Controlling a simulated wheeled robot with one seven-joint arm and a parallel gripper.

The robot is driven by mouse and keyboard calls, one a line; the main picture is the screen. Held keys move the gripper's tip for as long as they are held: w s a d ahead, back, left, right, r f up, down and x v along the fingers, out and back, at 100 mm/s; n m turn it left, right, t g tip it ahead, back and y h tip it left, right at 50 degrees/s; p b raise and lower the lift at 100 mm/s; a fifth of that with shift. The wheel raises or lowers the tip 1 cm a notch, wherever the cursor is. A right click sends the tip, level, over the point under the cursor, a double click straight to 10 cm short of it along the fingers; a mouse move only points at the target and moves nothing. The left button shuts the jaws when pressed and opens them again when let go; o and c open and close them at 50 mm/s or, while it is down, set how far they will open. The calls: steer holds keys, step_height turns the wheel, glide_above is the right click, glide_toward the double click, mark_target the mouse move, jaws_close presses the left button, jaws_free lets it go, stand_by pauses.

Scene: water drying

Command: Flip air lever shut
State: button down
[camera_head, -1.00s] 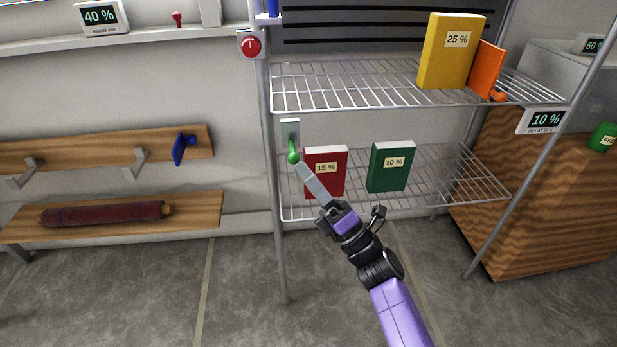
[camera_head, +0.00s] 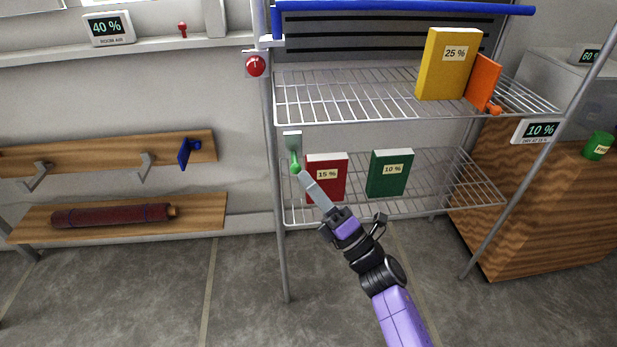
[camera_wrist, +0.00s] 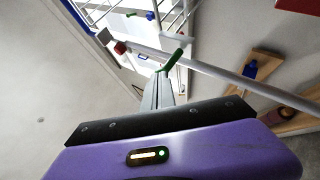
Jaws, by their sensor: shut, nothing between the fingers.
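The green air lever (camera_head: 294,162) hangs down from a small grey plate (camera_head: 292,141) on the left post of the wire rack. It also shows in the wrist view (camera_wrist: 174,60), just past my fingertips. My gripper (camera_head: 303,176) is shut and empty, its long grey fingers pointing up and left. The fingertips are at the lever's lower end. They appear to touch it or nearly so, but I cannot tell which. In the wrist view the shut fingers (camera_wrist: 160,80) reach up toward the lever.
A red 15 % book (camera_head: 327,178) and a green 10 % book (camera_head: 389,173) stand on the lower rack shelf, right of my fingers. A red knob (camera_head: 256,66) is higher on the post. A wooden cabinet (camera_head: 510,200) stands at the right. The floor in front is clear.

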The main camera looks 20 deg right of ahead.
step_height(320, 180, up, 7)
steer(key=w+m+g+h+p, duration=0.1)
steer(key=m+g+h+p, duration=0.3)
steer(key=p, duration=2.4)
steer(key=shift+w+d+f+m+g+h, duration=0.25)
steer(key=shift+m+g, duration=0.35)
steer(key=shift+m, duration=0.6)
steer(key=shift+s, duration=0.15)
